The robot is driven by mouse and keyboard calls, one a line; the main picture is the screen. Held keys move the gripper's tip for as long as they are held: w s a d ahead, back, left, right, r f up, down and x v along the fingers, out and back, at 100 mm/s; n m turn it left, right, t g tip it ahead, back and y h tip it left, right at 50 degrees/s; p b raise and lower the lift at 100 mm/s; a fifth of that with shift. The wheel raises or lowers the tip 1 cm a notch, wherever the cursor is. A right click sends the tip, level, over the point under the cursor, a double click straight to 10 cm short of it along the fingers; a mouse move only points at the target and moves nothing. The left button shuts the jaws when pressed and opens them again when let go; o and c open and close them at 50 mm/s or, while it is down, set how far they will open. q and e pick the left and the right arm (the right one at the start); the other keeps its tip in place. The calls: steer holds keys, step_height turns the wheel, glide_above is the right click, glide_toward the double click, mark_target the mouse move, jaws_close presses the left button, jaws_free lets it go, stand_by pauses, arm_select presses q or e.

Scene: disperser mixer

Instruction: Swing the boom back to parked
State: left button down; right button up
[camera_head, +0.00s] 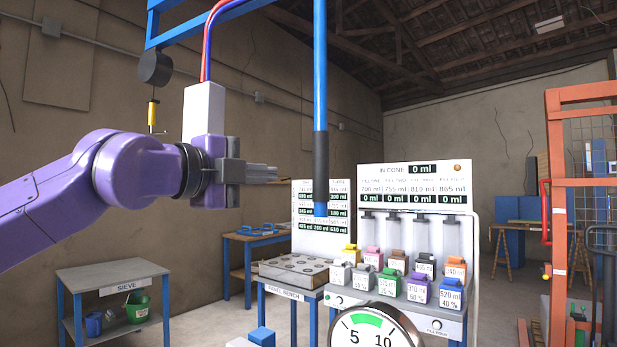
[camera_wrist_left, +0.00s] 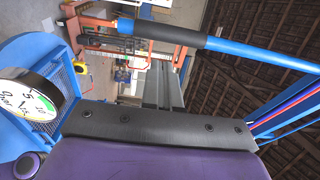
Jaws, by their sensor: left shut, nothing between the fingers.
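The boom is a blue overhead beam (camera_head: 205,28) at the top of the head view. A blue pole (camera_head: 320,65) with a dark grip sleeve (camera_head: 321,160) hangs down to the right of it. In the left wrist view the pole (camera_wrist_left: 265,53) and its dark sleeve (camera_wrist_left: 160,33) cross the top of the picture. My left gripper (camera_head: 274,173) is shut and empty, pointing right. Its fingertips are left of the sleeve in the head view, with a visible gap. The fingers also show in the left wrist view (camera_wrist_left: 164,72). My right gripper is out of view.
A panel bench (camera_head: 290,292) and a filling station with several coloured containers stand behind the pole. A round dial gauge (camera_head: 375,328) is at the bottom. A black pulley (camera_head: 154,67) with a yellow hook hangs left. A sieve table (camera_head: 112,281) stands lower left.

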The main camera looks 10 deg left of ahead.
mark_target(316, 179)
arm_select(q)
steer(key=p+x, duration=0.4)
steer(key=x, duration=0.6)
steer(key=shift+w+f+p, duration=0.1)
steer(key=shift+w+p, duration=0.15)
steer(key=shift+p, duration=0.05)
steer(key=shift+w+f, duration=0.15)
steer(key=shift+w, duration=0.2)
